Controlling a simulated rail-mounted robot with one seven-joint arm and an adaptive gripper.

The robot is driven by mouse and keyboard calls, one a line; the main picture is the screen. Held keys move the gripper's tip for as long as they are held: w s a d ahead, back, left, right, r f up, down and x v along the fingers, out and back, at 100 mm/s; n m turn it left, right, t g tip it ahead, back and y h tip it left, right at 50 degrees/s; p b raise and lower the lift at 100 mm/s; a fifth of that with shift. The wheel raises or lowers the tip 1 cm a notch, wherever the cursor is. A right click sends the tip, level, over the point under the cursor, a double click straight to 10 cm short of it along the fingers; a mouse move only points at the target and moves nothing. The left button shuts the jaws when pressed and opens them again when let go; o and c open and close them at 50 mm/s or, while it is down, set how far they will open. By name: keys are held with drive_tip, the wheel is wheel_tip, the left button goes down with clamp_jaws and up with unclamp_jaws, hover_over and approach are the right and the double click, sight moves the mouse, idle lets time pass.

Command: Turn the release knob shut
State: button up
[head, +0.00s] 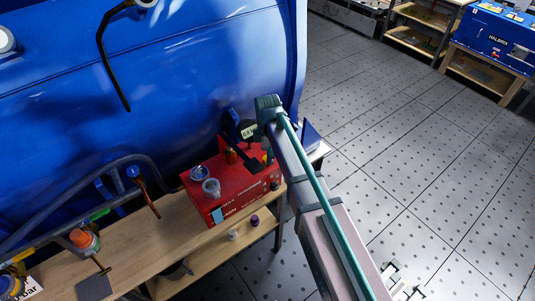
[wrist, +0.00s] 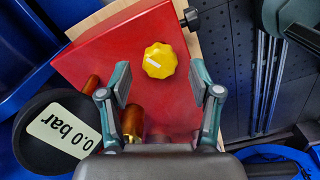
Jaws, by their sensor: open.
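A yellow lobed knob (wrist: 160,61) with a pale line on its top sits on the red box (wrist: 95,50) in the wrist view. My gripper (wrist: 160,84) is open and empty, with one finger on each side and the knob ahead between them. The fingers do not visibly touch the knob. In the head view my arm reaches over the right part of the red box (head: 225,200) and mostly hides the knob and fingertips.
A round gauge (wrist: 65,132) reading 0.0 bar is left of my gripper. A brass fitting (wrist: 133,122) stands close between the fingers' bases. A black side knob (wrist: 188,18) projects from the box. The box stands on a wooden bench (head: 145,245) beside a large blue tank (head: 180,80).

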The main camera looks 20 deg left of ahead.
drive_tip(key=shift+f, duration=0.85)
drive_tip(key=c, duration=1.1)
